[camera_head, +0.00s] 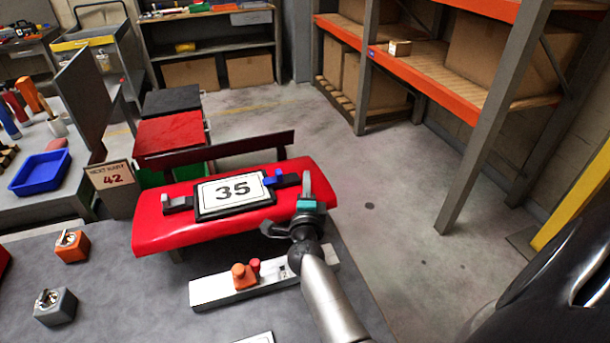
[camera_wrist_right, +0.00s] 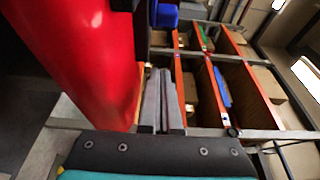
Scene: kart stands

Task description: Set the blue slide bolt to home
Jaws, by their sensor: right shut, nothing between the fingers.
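The blue slide bolt (camera_head: 273,179) sits at the right end of the number plate (camera_head: 233,191) marked 35, on top of the red kart panel (camera_head: 150,230). Its blue part also shows at the top edge of the right wrist view (camera_wrist_right: 166,14), mostly cut off. My right gripper (camera_head: 306,180) is shut and empty, its fingers together just right of the bolt and apart from it in the head view. Its closed fingers also show in the right wrist view (camera_wrist_right: 157,95), beside the red panel. My left gripper is out of view.
A white rail (camera_head: 210,291) with orange and red knobs lies on the grey table, under my right arm. Orange (camera_head: 72,246) and grey (camera_head: 55,306) blocks stand at left. A "Next kart 42" sign (camera_head: 110,176) stands behind. Floor right of the panel is clear.

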